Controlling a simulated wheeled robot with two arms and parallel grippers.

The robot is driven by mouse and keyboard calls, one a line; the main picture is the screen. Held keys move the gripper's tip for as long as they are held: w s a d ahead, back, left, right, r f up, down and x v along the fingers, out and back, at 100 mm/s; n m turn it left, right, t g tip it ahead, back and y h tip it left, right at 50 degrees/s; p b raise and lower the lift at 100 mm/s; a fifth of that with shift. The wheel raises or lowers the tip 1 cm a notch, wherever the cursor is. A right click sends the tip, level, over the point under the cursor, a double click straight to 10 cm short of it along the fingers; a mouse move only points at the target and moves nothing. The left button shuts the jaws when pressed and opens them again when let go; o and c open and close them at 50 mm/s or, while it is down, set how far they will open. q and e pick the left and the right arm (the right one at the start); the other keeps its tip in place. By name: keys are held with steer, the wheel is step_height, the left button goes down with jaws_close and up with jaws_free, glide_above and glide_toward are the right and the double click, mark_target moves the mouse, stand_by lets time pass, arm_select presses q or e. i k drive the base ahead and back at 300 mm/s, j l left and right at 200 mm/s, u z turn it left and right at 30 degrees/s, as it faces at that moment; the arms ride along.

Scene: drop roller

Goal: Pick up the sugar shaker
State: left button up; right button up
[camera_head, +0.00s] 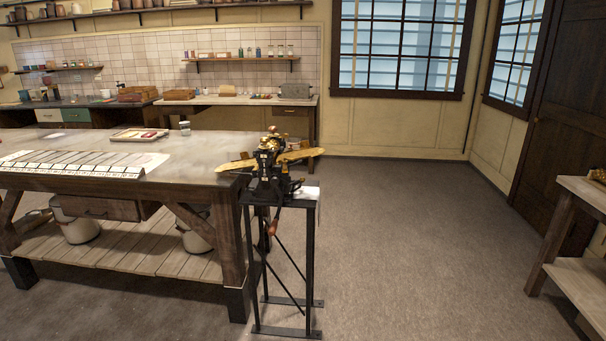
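A small clear jar with a light metal-looking top (185,128) stands upright near the far edge of the big worktable (200,160). It looks like the sugar shaker, but it is too small to be sure. It stands just right of a shallow tray. Nothing touches it. Neither of my grippers is in view.
A tray (139,135) with reddish items lies beside the jar. A brass and black roller machine (270,165) on a metal stand adjoins the table's right end. A wooden side table (580,200) is at the right edge. The floor (400,240) between is clear.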

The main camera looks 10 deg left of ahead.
mark_target(186, 131)
steer(key=i+l+z, duration=0.2)
steer(key=i, duration=0.25)
steer(key=i+j+z, duration=0.1)
steer(key=i+z, duration=0.15)
steer(key=i, duration=0.2)
steer(key=i+j+z, duration=0.2)
steer(key=i, duration=0.3)
steer(key=i+z, duration=0.2)
steer(key=i, duration=0.25)
steer(key=i+j+z, duration=0.25)
steer(key=i, duration=0.2)
steer(key=i+u, duration=0.15)
steer(key=i, duration=0.35)
steer(key=i+l+u, duration=0.15)
steer(key=i, duration=0.4)
steer(key=i+l+u, duration=0.15)
steer(key=i, duration=0.35)
steer(key=i+l+u, duration=0.15)
steer(key=i, duration=0.35)
steer(key=i+j+u, duration=0.15)
steer(key=i+u, duration=0.65)
steer(key=i+l+u, duration=0.15)
steer(key=i+u, duration=0.2)
steer(key=i, duration=0.15)
steer(key=i+l+u, duration=0.25)
steer(key=i+u, duration=0.15)
